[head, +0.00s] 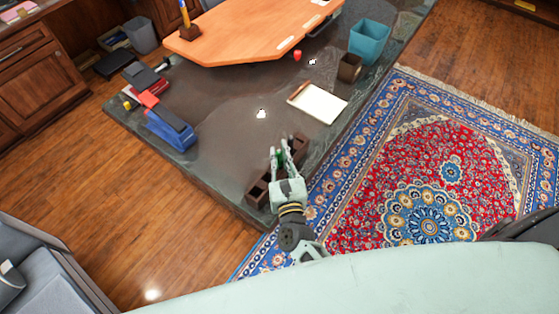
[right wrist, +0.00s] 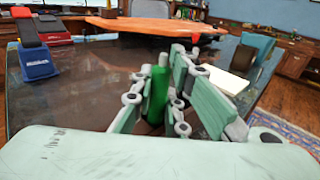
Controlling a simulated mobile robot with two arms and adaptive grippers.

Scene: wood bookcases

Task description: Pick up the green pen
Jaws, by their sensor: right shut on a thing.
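The green pen (right wrist: 157,95) stands upright between the fingers of my right gripper in the right wrist view. My right gripper (head: 281,152) is shut on it, over a dark brown compartment holder (head: 258,190) at the near edge of the dark table. In the head view only a small bit of green shows between the fingers. The pen's lower end is hidden, so I cannot tell whether it is still inside the holder. My left gripper is not in view.
The dark stone table (head: 220,100) holds a blue stapler (head: 170,128), a white notepad (head: 318,103), a brown cup (head: 349,68), a teal bin (head: 368,42) and an orange wooden board (head: 250,35). The table's middle is mostly clear. A patterned rug (head: 430,170) lies to the right.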

